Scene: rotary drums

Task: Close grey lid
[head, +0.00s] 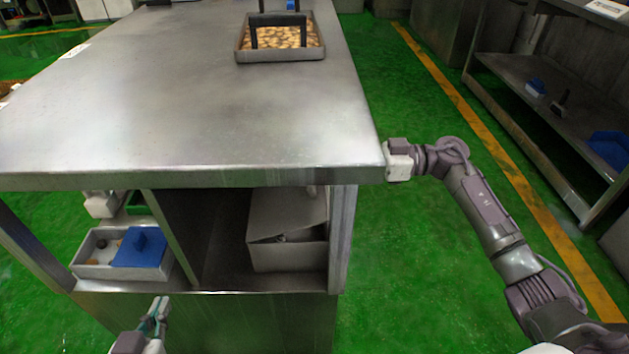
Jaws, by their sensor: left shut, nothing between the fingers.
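A grey box (300,257) stands in the right compartment of the shelf under the steel table. Its grey lid (287,212) sits tilted, with a dark gap between it and the box. The tabletop edge hides part of the upper end of the lid. My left gripper (158,308) is low in front of the cabinet, left of the grey box, shut and empty. It is apart from the lid. My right gripper (397,160) is beside the tabletop's right corner, away from the box. Its fingers do not show clearly.
The steel tabletop (190,110) overhangs the shelf, and a divider (175,235) separates the compartments. A grey tray with a blue lid (140,247) stands in the left compartment. A handled tray (242,54) of brown pieces sits on the tabletop. Green floor is open at right.

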